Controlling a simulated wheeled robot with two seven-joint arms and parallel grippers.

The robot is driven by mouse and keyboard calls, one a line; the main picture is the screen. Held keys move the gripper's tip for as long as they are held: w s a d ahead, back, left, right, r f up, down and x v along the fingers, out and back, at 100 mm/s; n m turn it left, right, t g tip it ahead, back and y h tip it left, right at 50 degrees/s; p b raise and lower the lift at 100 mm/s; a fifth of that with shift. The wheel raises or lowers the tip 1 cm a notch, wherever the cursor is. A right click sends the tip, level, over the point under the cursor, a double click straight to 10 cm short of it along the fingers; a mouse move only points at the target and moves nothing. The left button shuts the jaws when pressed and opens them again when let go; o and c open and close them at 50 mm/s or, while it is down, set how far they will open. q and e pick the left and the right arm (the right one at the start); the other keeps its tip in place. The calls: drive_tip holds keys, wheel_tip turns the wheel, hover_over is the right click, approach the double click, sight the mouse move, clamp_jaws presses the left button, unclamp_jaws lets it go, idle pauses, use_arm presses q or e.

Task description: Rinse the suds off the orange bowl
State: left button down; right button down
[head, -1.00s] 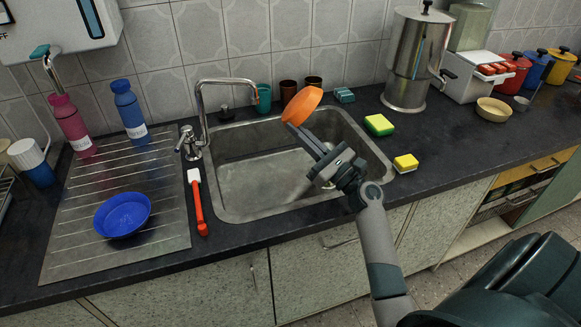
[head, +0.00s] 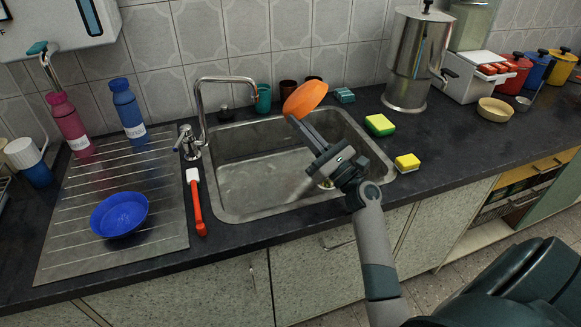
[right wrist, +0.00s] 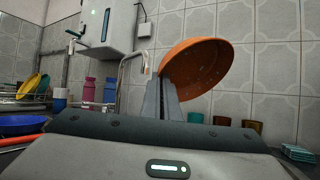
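The orange bowl (head: 306,97) is held tilted in the air over the back right part of the sink (head: 228,207), to the right of the tap (head: 203,105). My right gripper (head: 296,122) is shut on the bowl's edge. In the right wrist view the fingers (right wrist: 162,98) pinch the bowl (right wrist: 208,66) at its lower left rim, and small pale specks show on its surface. I cannot tell if these are suds. No water stream shows under the spout. My left gripper is not in view.
Cups (head: 263,98) stand behind the sink. Sponges (head: 380,125) lie to its right. A blue bowl (head: 119,214) sits on the drainboard (head: 75,255), with bottles (head: 128,108) behind it. A red-handled brush (head: 198,208) lies left of the sink. The basin looks empty.

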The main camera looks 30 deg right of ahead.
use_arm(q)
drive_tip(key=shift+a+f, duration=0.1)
use_arm(e)
drive_tip(key=shift+r, duration=0.1)
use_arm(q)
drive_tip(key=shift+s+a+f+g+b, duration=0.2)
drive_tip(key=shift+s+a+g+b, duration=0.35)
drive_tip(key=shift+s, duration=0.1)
use_arm(e)
drive_tip(key=shift+s+d+r+m+t+h, duration=0.1)
drive_tip(key=shift+r+m+t+h, duration=0.2)
drive_tip(key=shift+r+m+t, duration=0.45)
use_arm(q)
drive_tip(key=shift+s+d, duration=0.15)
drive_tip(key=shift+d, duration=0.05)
use_arm(e)
drive_tip(key=shift+r+n, duration=0.2)
drive_tip(key=shift+n, duration=0.05)
